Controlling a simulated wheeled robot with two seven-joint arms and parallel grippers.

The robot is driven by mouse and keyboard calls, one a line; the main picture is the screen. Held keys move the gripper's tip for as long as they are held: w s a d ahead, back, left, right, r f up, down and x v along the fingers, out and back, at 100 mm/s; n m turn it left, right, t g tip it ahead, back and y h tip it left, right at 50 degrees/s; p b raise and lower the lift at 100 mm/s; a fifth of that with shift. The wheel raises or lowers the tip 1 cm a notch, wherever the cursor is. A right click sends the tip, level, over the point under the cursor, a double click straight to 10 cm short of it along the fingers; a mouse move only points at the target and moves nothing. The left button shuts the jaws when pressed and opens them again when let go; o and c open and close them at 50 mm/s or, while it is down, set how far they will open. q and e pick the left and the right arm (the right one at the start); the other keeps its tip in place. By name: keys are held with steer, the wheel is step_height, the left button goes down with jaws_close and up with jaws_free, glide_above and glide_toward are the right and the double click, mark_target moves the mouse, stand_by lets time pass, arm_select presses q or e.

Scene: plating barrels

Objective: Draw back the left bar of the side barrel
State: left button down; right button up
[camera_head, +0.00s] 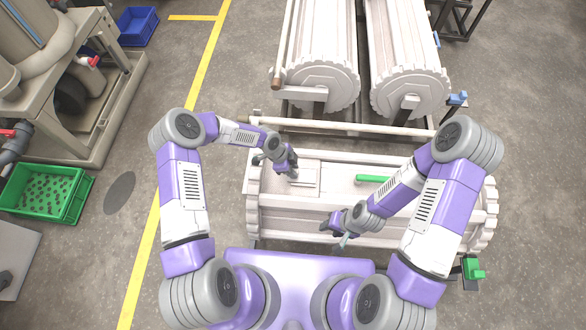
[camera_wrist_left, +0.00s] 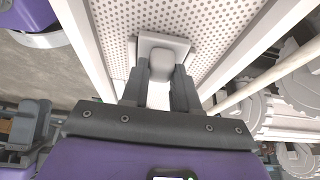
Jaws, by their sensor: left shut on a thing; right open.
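The side barrel (camera_head: 330,232) lies crosswise in front of me, a pale ribbed drum with a toothed ring (camera_head: 490,212) at its right end. A pale bar with a raised grip (camera_head: 293,175) is on the left part of its top, partly covered by my gripper. My left gripper (camera_head: 287,166) is shut on that grip. In the left wrist view its two dark fingers (camera_wrist_left: 160,90) flank the pale grip block (camera_wrist_left: 161,65) on a small square plate. A green bar (camera_head: 373,179) is further right on the barrel. My right gripper (camera_head: 338,230) is open and empty over the barrel's front side.
Two more pale barrels (camera_head: 322,45) (camera_head: 405,45) stand behind, with a rail (camera_head: 350,127) between. A green crate (camera_head: 45,192) of small parts, a blue crate (camera_head: 137,25) and a machine stand at left. A perforated panel (camera_wrist_left: 205,30) surrounds the grip.

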arm_select(q)
steer(key=shift+a, duration=0.4)
steer(key=c, duration=0.8)
jaws_free()
steer(key=shift+c, duration=0.2)
steer(key=p+v, duration=0.1)
steer(key=v, duration=0.6)
steer(key=shift+r+p, duration=0.3)
steer(key=shift+a, duration=0.15)
